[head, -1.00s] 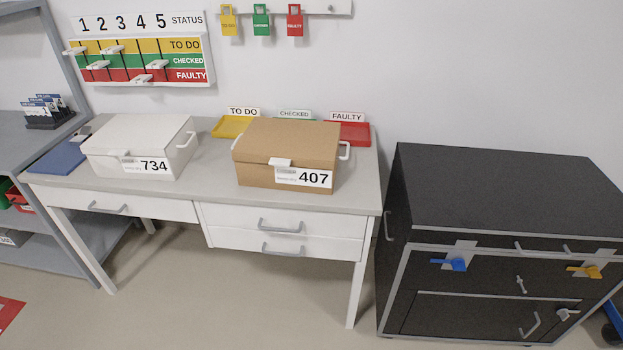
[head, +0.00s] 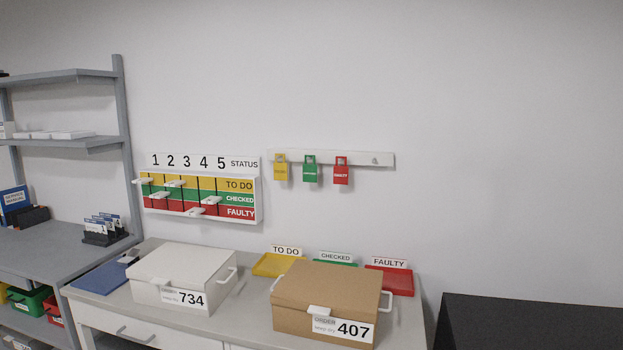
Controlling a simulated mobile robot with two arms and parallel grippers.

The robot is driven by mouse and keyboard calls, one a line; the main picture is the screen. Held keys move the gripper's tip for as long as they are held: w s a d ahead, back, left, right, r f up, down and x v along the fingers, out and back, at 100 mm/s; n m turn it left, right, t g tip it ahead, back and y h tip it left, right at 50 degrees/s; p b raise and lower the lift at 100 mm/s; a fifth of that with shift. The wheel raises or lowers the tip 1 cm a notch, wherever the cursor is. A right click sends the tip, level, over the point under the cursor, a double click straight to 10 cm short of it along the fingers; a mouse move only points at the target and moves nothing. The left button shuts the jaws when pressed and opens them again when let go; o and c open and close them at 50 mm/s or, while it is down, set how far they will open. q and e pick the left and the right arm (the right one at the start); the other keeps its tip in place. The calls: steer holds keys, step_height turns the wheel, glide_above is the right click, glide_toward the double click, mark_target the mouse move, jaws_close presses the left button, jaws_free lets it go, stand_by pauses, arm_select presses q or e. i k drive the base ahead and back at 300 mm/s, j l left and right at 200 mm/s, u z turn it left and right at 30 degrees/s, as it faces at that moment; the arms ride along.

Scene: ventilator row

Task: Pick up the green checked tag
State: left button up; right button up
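The green checked tag (head: 310,171) hangs on a white wall rail (head: 360,158) in the head view. It hangs between a yellow tag (head: 280,169) on its left and a red faulty tag (head: 341,173) on its right. All three hang apart from each other, above the table. Neither of my grippers shows in the view.
Below the rail stand a brown box 407 (head: 325,290) and a white box 734 (head: 181,269) on the table (head: 256,318). Yellow (head: 266,265) and red (head: 402,281) trays sit behind the brown box. A black cabinet (head: 520,322) is at right, a grey shelf (head: 60,243) at left.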

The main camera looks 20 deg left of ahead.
mark_target(310, 171)
steer(key=i+j, duration=0.15)
steer(key=i, duration=0.35)
steer(key=i+j, duration=0.2)
steer(key=i, duration=0.35)
